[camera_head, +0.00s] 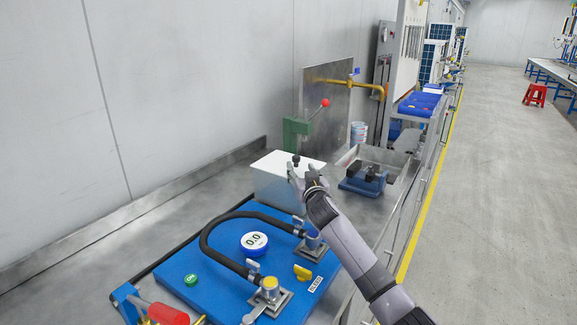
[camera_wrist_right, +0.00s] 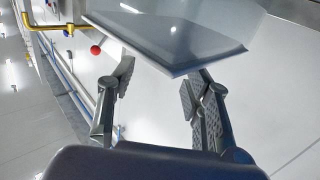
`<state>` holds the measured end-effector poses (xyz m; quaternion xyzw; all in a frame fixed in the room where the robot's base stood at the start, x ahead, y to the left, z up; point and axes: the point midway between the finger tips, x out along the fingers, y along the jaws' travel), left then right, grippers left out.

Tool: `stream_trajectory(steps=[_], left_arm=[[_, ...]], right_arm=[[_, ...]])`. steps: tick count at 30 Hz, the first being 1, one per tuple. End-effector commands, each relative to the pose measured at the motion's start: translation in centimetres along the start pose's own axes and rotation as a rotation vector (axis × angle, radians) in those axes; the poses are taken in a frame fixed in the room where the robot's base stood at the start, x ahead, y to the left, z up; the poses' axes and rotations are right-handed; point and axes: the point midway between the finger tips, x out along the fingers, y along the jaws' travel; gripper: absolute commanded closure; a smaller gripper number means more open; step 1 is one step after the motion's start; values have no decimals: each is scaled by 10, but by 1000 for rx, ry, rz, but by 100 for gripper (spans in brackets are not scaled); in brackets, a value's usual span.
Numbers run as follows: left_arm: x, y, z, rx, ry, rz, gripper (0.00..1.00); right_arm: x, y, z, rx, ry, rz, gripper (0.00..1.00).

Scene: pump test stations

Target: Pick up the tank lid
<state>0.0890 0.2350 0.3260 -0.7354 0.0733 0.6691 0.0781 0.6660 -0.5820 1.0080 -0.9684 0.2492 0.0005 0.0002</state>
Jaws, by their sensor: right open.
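The tank lid (camera_head: 278,162) is a flat pale plate on top of a box-shaped tank (camera_head: 280,190), in the middle of the head view. A small black knob (camera_head: 296,160) stands on it near its right corner. My right gripper (camera_head: 303,168) is at that corner, close to the knob; contact cannot be told. In the right wrist view my right gripper (camera_wrist_right: 160,85) has its fingers apart and nothing is visibly clamped. A grey, dark-edged slab there is probably the lid, but I cannot be sure. My left gripper is not in view.
A blue board (camera_head: 215,270) with a black hose and gauge lies in front of the tank. A blue vise (camera_head: 362,180) stands to the right, near an open metal basin (camera_head: 400,160). A green lever stand (camera_head: 296,133) with a red ball (camera_head: 325,102) is behind.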

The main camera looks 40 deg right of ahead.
Motion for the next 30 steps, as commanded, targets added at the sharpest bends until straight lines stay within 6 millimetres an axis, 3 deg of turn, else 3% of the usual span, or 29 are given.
stream_trajectory(steps=[15,25,30], left_arm=[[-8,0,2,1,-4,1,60],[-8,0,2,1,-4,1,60],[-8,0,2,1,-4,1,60]], right_arm=[[50,1,-4,0,1,1,54],[54,1,-4,0,1,0,54],[54,1,-4,0,0,0,66]])
